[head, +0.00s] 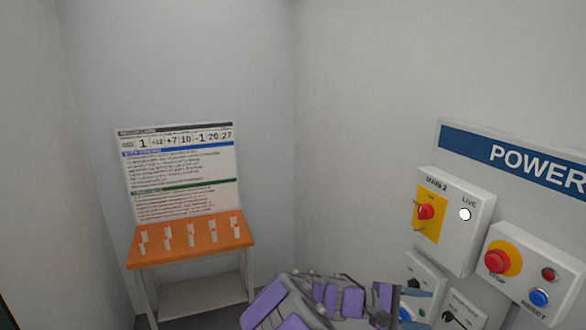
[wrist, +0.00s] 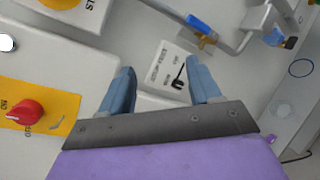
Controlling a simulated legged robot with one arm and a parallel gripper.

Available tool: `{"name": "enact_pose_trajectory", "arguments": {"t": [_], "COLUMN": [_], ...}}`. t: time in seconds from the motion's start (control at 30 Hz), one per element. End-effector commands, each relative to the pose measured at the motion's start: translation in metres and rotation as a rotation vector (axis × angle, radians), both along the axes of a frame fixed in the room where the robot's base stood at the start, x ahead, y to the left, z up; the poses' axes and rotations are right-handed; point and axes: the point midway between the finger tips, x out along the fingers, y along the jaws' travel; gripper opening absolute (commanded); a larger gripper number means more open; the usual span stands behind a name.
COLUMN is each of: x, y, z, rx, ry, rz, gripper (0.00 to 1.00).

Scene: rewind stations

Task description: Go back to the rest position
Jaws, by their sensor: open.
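My gripper (wrist: 160,95) is open in the wrist view, with its two blue fingers apart and nothing between them. Beyond the fingertips is a small white switch box (wrist: 163,72) with a black lever. In the head view my purple arm shows at the bottom centre, and the gripper (head: 408,308) is partly cut off by the lower edge, in front of the power panel (head: 450,130). Whether the fingers touch the panel cannot be told.
The panel carries a red rotary switch (head: 425,212), a red stop button (head: 497,260) and a blue reset button (head: 538,297). In the wrist view a pipe with a blue-handled valve (wrist: 200,25) runs close by. An orange-topped table (head: 190,250) stands at left under a notice board (head: 180,170).

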Motion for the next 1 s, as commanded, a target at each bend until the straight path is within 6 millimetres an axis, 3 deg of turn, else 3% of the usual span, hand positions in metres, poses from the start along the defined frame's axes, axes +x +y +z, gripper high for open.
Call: {"name": "enact_pose_trajectory", "arguments": {"t": [0.2, 0.47, 0.77, 1.0], "x": [-0.079, -0.167, -0.247, -0.297], "y": [-0.025, -0.019, 0.031, 0.093], "z": [0.023, 0.016, -0.009, -0.027], "rx": [0.180, 0.443, 0.792, 1.078], "ry": [-0.129, -0.258, -0.367, -0.407], "rz": [-0.204, -0.399, -0.546, -0.600], "gripper": [0.63, 0.63, 0.63, 0.63]}}
